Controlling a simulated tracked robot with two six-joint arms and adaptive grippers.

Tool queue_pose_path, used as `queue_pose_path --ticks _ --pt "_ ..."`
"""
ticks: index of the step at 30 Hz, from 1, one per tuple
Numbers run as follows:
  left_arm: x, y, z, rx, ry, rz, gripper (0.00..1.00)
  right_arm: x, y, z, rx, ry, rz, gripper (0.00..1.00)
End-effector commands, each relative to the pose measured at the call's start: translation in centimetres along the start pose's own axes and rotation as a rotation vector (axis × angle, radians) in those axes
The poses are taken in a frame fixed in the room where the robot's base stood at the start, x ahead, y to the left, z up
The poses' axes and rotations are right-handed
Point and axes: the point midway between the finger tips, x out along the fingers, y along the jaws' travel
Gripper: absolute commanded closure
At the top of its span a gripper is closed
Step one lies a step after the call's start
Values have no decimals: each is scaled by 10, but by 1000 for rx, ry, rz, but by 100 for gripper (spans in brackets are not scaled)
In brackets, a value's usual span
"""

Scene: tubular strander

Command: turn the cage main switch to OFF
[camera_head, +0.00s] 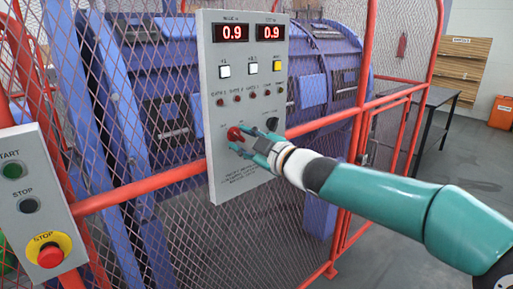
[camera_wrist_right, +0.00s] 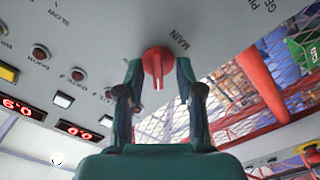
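The cage main switch is a red rotary knob (camera_head: 234,134) low on the grey control panel (camera_head: 222,180). It also shows in the right wrist view (camera_wrist_right: 157,60), beside the printed word MAIN. Its grip bar runs up and down in that view; I cannot read its position marks. My right gripper (camera_head: 243,140) is at the panel, one finger on each side of the knob. In the wrist view its fingertips (camera_wrist_right: 158,70) flank the knob, seemingly with small gaps to the grip bar; contact is not clear. My left gripper is not in view.
A red-framed mesh fence (camera_head: 140,190) stands around the blue machine (camera_head: 130,100). A START/STOP box (camera_head: 35,205) with a red emergency button (camera_head: 50,256) is at the left.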

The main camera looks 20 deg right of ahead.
Motion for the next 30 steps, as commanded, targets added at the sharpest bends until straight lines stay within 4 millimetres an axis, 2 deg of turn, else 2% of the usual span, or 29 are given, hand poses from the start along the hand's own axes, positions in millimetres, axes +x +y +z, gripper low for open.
queue_pose_path --ticks 5,15,18,23,30 --pt "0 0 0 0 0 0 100 -25 1 0 0 -2 3 64" --pt "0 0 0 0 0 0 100 -91 0 1 -2 -3 2 64" --pt "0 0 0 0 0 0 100 -104 -1 1 -1 -1 0 64" --pt "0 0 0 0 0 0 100 -114 -2 2 0 -2 -2 64" --pt "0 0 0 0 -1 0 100 -116 -2 2 0 -1 -2 64"
